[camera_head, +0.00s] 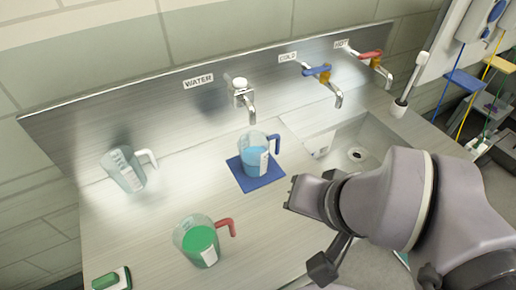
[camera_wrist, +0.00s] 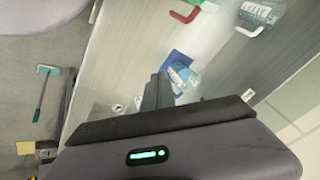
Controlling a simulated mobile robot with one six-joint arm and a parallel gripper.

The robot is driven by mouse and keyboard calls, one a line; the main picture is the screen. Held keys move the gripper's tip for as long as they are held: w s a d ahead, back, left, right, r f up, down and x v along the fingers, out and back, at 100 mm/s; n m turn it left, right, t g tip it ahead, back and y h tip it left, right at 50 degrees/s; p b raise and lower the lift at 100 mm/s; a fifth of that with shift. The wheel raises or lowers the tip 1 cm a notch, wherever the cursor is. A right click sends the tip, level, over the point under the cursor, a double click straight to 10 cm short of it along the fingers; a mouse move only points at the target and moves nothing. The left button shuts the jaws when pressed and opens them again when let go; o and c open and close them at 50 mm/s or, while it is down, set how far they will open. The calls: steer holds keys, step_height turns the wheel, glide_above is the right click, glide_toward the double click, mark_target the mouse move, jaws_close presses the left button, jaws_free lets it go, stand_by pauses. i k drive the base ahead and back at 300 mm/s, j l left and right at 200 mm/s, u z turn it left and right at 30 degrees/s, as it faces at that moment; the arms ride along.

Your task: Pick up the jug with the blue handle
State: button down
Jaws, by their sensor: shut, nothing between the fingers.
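The jug with the blue handle (camera_head: 255,160) is clear, holds blue liquid and stands upright on a blue mat (camera_head: 262,182) on the steel counter, its handle pointing right. In the wrist view the jug (camera_wrist: 186,76) shows just beyond the dark fingers, partly hidden by them, with the blue mat (camera_wrist: 177,60) beside it. My gripper (camera_head: 292,192) is to the right of and nearer than the jug, apart from it in the head view. The gripper (camera_wrist: 160,82) is shut and empty.
A jug with a red handle (camera_head: 198,243) and green liquid stands in front; a jug with a white handle (camera_head: 127,170) stands at left. A sink (camera_head: 365,140) and taps, including the water tap (camera_head: 241,92), lie behind. A green sponge (camera_head: 108,280) is at the front left.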

mark_target(254, 146)
steer(key=i+l+u, duration=0.1)
steer(key=l+u, duration=0.25)
steer(key=l, duration=0.25)
steer(key=l+u, duration=0.4)
steer(key=l, duration=0.15)
